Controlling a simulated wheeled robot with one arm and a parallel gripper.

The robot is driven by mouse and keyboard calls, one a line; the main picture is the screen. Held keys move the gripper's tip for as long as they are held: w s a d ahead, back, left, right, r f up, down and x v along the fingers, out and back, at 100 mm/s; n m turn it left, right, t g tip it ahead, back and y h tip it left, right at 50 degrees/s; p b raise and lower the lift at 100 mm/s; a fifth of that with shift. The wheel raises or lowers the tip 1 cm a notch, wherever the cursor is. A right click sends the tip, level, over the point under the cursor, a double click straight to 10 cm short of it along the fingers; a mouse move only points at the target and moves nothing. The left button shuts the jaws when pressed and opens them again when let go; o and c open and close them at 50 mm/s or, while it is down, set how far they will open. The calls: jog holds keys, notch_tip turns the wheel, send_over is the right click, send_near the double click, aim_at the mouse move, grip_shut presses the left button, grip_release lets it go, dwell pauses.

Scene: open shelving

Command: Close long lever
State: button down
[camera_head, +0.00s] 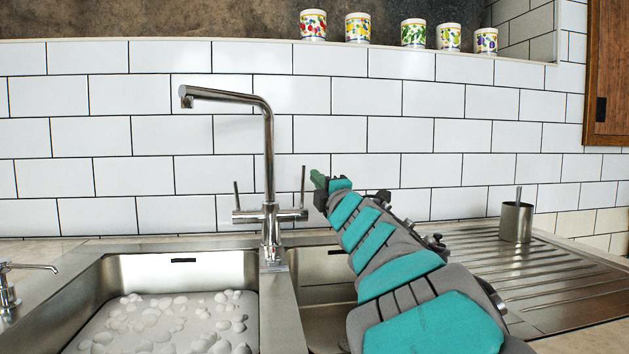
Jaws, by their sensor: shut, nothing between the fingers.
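A chrome tap (269,150) with a tall angled spout stands behind the sink. It has two thin upright levers: a shorter one at the left (237,194) and a longer one at the right (303,186). My arm reaches up from the lower right. My gripper (317,180) is shut and empty, just right of the long lever. The gap between them is small, and I cannot tell if they touch. The gripper's fingers are small in view and partly hidden by the wrist.
A steel sink basin (110,270) with white pebble-like shapes lies at the left. A ribbed drainboard (480,265) holding a metal cup (515,222) is at the right. A soap dispenser (8,285) stands far left. White tiles close off the back.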

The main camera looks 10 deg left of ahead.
jog(key=s+d, duration=0.4)
jog(key=s, duration=0.3)
jog(key=shift+d, duration=0.3)
